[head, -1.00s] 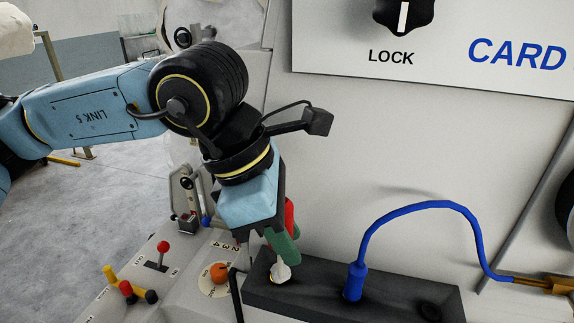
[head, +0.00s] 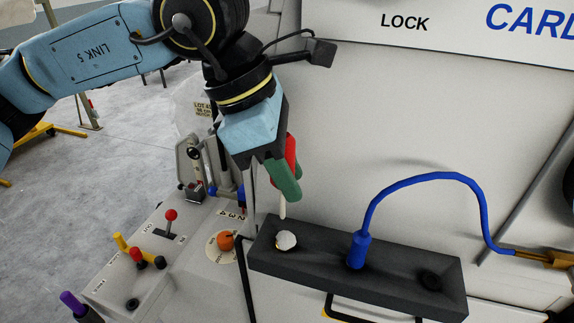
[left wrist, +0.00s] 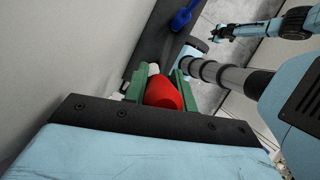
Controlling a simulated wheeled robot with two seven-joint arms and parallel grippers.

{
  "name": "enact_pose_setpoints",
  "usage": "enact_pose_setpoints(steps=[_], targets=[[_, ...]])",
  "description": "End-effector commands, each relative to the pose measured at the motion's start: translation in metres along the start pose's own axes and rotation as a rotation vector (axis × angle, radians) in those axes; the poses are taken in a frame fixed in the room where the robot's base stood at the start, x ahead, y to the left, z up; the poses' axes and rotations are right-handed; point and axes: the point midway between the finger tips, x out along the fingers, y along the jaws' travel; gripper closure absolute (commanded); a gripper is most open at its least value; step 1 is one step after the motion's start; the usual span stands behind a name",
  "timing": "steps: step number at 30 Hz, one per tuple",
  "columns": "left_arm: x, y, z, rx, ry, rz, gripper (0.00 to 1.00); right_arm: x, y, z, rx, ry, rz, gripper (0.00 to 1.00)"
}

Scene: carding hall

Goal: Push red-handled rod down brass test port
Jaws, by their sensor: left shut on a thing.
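My left gripper (head: 284,172), with green fingertips, is shut on the red handle of the rod (head: 291,148). In the left wrist view the red handle (left wrist: 163,92) sits between the green fingers. The rod's thin pale shaft (head: 282,207) points down below the fingers. Its lower end appears just above or behind the dark block's back edge; the depth is unclear. The test port (head: 286,248) is at the block's left end, with a thin brass-coloured rim. A white lump (head: 286,239) covers its mouth. In the left wrist view, my right gripper (left wrist: 217,32) is small and its jaws are unclear.
The dark block (head: 330,272) also carries a blue plug (head: 357,252) with a looping cable and a dark round socket (head: 431,281). To the left are an orange knob (head: 225,241) and red-knobbed levers (head: 171,215). A pale machine panel rises behind.

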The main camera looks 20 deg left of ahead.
Motion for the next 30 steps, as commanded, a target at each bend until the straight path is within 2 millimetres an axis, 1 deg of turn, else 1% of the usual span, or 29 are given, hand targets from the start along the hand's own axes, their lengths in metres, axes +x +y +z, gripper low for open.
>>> enact_pose_setpoints(steps=[1,9,13,18,30], targets=[[0.007,0.001,-0.004,-0.007,0.004,-0.002,0.96,0.004,0.000,0.000,0.000,0.000,0.000,0.64],[0.031,0.000,-0.014,-0.002,0.004,-0.004,0.96,0.017,0.000,0.001,0.000,0.001,0.000,0.64],[0.040,-0.001,-0.017,-0.001,0.003,-0.003,0.96,0.021,0.000,0.002,0.000,0.001,0.000,0.64],[0.044,-0.001,-0.019,0.000,0.003,-0.003,0.96,0.022,0.000,0.002,0.000,0.001,0.000,0.64],[0.044,-0.001,-0.019,0.001,0.002,-0.003,0.96,0.022,0.000,0.003,0.000,-0.001,0.001,0.64]])
